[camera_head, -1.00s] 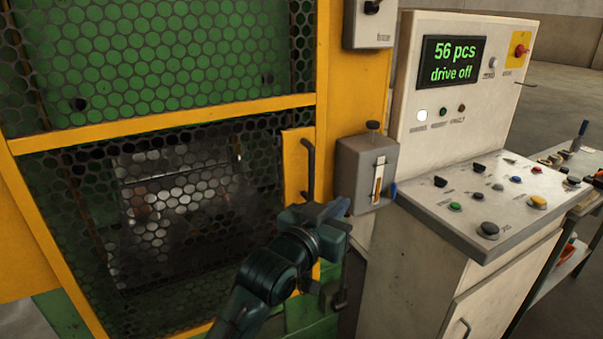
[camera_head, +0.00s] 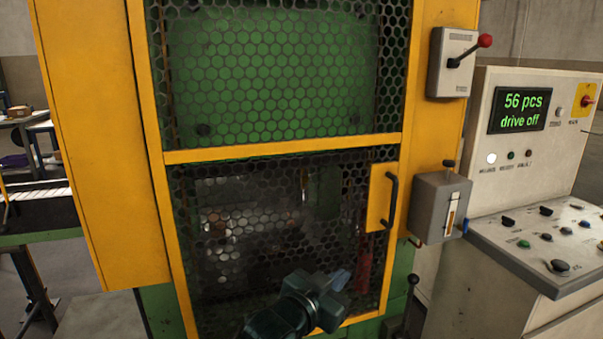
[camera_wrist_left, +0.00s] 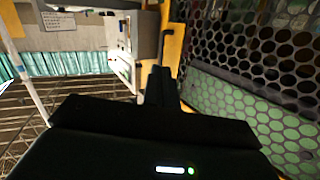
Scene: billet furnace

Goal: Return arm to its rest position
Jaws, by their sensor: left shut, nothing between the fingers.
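My left arm comes in from the bottom of the head view, and its dark left gripper (camera_head: 338,282) is in front of the lower part of the mesh door (camera_head: 283,154). The gripper is shut with nothing held. It appears below and to the left of the black door handle (camera_head: 391,201), apart from it. In the left wrist view the shut fingers (camera_wrist_left: 163,86) point away from the camera, with the mesh close on the right. My right gripper is not in view.
The grey box (camera_head: 437,206) with a slot stands right of the door, below a red-knobbed lever box (camera_head: 453,62). The control console (camera_head: 545,245) is at right; its display (camera_head: 523,110) reads "56 pcs drive off". A conveyor (camera_head: 42,205) is at far left.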

